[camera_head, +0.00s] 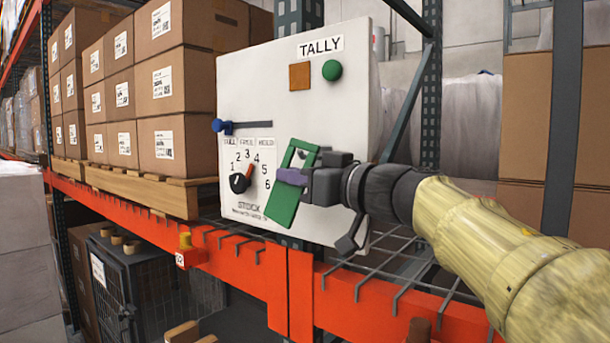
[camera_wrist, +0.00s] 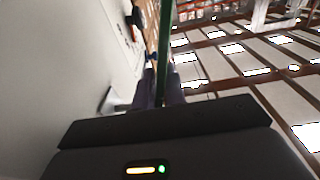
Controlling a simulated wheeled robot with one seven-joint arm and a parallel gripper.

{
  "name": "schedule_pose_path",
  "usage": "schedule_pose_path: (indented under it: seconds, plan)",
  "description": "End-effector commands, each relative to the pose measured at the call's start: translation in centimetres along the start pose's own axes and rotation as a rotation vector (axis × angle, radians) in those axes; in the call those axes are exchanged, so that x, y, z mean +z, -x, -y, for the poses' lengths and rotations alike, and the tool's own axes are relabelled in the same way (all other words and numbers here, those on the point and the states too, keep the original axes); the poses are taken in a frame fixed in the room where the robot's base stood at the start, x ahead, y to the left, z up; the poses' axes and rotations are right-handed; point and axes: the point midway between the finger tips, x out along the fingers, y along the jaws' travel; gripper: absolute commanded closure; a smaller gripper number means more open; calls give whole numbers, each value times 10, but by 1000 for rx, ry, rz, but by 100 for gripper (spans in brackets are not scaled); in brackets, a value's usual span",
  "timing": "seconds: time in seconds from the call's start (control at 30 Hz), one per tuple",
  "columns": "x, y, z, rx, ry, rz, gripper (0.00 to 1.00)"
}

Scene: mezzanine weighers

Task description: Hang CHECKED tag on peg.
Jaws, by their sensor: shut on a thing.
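A green tag (camera_head: 283,205) with a cut-out near its top is in front of the white TALLY panel (camera_head: 240,90). No lettering is readable on it. My gripper (camera_head: 292,177) is shut on the tag at its middle and holds it tilted. In the wrist view the tag (camera_wrist: 163,42) stands edge-on between the two fingers, beside the pale panel (camera_wrist: 60,70) with a gap between. I cannot make out a peg for certain. A pale grey piece (camera_wrist: 115,99) near the panel shows left of the fingers in the wrist view.
The panel carries a blue-knobbed slider (camera_head: 222,126), a rotary dial (camera_head: 240,181), a green button (camera_head: 332,70) and a brown square (camera_head: 300,77). Boxes (camera_head: 160,90) stand on a pallet at left. An orange beam (camera_head: 225,257) and wire decking run below.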

Motion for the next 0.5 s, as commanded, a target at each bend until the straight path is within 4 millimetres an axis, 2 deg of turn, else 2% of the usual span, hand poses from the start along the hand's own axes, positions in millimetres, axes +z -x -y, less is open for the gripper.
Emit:
schedule_pose_path:
  seconds: [0.03, 0.5]
  plan:
    - [3, -4, 14, -30, 6, 9, 100]
    - [2, -1, 30, -14, 2, 4, 100]
